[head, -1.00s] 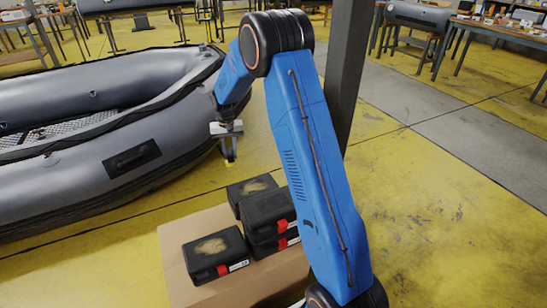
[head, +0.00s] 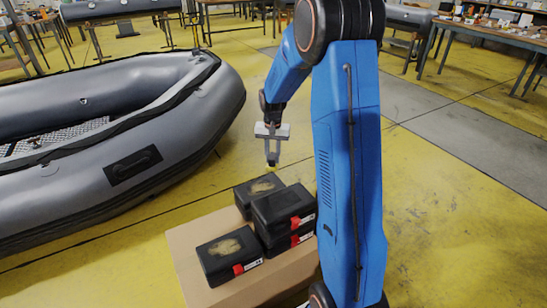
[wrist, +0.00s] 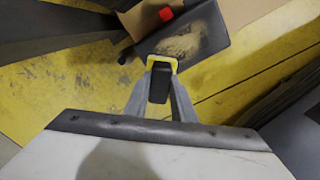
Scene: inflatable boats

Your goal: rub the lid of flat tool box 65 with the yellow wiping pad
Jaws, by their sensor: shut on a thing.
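My gripper (head: 273,158) points down above and behind the boxes. It is shut on the black grip of the yellow wiping pad, whose yellow edge (wrist: 151,60) shows beyond the fingertips in the wrist view. Two flat black tool boxes have a tan dusty patch on the lid: one at the front left (head: 218,262) and one at the back (head: 244,195). A dusty lid (wrist: 205,28) lies beyond the pad in the wrist view; the pad appears apart from it. The numbers on the labels are too small to read, so I cannot tell which is 65.
Two more black boxes (head: 284,208) are stacked at the right, higher than the dusty ones. All stand on a cardboard carton (head: 190,240). A grey inflatable boat (head: 185,135) lies at the left. Yellow floor to the right is open.

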